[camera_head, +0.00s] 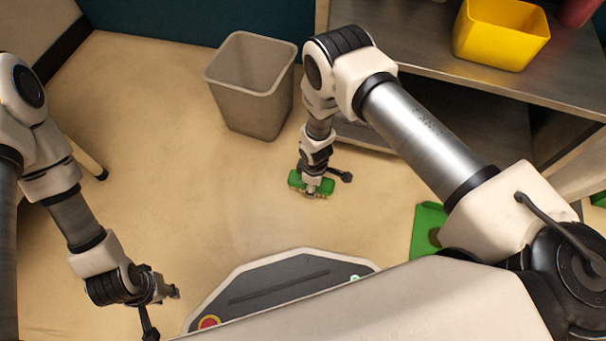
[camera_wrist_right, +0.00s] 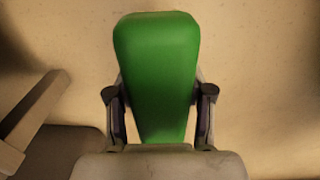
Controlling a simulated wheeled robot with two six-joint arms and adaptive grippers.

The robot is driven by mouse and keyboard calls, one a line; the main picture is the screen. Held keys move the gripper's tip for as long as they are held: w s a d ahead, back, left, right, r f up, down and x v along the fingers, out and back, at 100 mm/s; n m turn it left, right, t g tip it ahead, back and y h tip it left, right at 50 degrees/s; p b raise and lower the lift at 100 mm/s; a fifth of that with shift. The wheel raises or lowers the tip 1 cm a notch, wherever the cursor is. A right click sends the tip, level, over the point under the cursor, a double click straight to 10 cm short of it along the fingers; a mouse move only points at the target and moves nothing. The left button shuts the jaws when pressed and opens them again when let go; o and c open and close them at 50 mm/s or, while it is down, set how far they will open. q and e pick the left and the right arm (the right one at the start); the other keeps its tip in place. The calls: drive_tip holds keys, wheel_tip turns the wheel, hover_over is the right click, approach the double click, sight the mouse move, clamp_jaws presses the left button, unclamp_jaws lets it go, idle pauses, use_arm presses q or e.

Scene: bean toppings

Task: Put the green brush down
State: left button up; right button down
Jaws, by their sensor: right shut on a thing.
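The green brush (camera_head: 297,180) is low over the beige floor in the head view, in front of the grey bin. My right gripper (camera_head: 312,188) points down and is shut on it. In the right wrist view the brush's green body (camera_wrist_right: 157,65) lies between the two fingers of my right gripper (camera_wrist_right: 160,115). I cannot tell whether the brush touches the floor. My left gripper (camera_head: 170,292) is at the lower left over the floor, apart from everything; its fingers are too small and angled to read.
A grey bin (camera_head: 245,100) stands behind the brush. A metal shelf unit (camera_head: 420,60) with a yellow container (camera_head: 500,35) is at the upper right. A green dustpan-like object (camera_head: 428,228) lies at the right, partly behind my arm. The floor left of the brush is clear.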

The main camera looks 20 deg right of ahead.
drive_tip(key=w+b, duration=0.1)
drive_tip(key=w+a+b, duration=0.1)
drive_tip(key=w, duration=0.1)
drive_tip(key=w+f+b, duration=0.1)
drive_tip(key=w, duration=0.1)
drive_tip(key=shift+a, duration=0.15)
wheel_tip(320, 180, down, 3)
drive_tip(key=b, duration=0.3)
drive_tip(key=shift+f, duration=0.2)
drive_tip(key=shift+r, duration=0.25)
drive_tip(key=shift+f, duration=0.1)
drive_tip(key=shift+c, duration=2.2)
unclamp_jaws()
wheel_tip(320, 180, up, 12)
drive_tip(key=p, duration=0.7)
drive_tip(key=shift+p, duration=0.35)
